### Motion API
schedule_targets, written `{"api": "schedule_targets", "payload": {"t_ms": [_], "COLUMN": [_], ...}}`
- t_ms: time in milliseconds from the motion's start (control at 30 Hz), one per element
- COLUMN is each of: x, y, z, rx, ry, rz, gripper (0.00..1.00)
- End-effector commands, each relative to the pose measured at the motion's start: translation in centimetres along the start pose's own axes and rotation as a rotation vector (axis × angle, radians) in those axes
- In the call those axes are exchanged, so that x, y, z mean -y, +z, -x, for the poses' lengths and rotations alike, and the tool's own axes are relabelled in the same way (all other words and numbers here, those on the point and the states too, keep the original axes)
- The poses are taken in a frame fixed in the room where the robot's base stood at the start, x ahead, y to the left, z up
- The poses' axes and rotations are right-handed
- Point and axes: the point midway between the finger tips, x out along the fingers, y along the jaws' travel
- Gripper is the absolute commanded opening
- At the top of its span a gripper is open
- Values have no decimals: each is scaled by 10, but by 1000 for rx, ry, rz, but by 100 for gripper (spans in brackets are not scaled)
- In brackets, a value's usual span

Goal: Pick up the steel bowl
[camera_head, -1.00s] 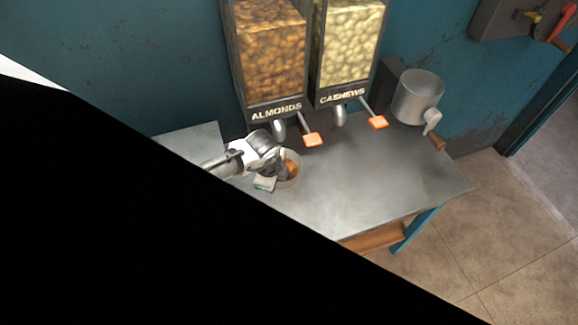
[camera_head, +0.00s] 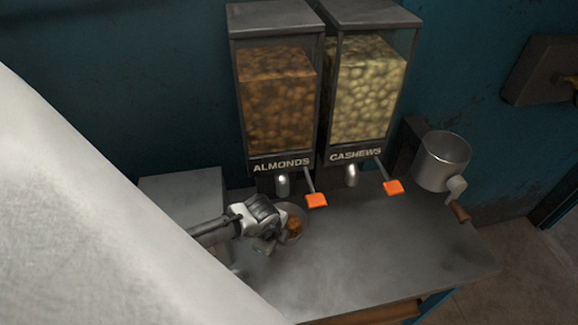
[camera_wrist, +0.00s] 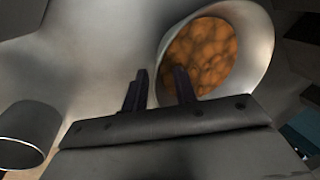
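The steel bowl (camera_head: 298,211) stands on the metal table in front of the almond dispenser, with brown almonds in it. In the wrist view the bowl (camera_wrist: 262,50) is at upper right, its round rim facing the camera. My gripper (camera_head: 268,232) is at the bowl's left side in the head view and hides part of it. In the wrist view my gripper (camera_wrist: 161,75) has its two dark fingers apart. The right finger overlaps the bowl's opening and the left one is outside the rim. I cannot see contact with the wall.
The almond dispenser (camera_head: 277,100) and cashew dispenser (camera_head: 365,90) stand behind the bowl, with orange-tipped levers sticking forward. A metal pot with a crank (camera_head: 442,162) is at the table's right. The table's (camera_head: 385,255) middle and right are clear. A pale surface blocks the lower left.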

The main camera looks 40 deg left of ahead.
Motion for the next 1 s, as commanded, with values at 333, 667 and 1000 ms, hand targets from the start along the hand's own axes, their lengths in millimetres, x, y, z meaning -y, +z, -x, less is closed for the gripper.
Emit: {"api": "schedule_targets", "payload": {"t_ms": [333,667,1000], "x": [0,1,7], "y": [0,0,-3], "z": [0,1,2], "rx": [0,0,-1], "ry": [0,-1,-2], "rz": [0,0,-1], "gripper": [0,0,0]}}
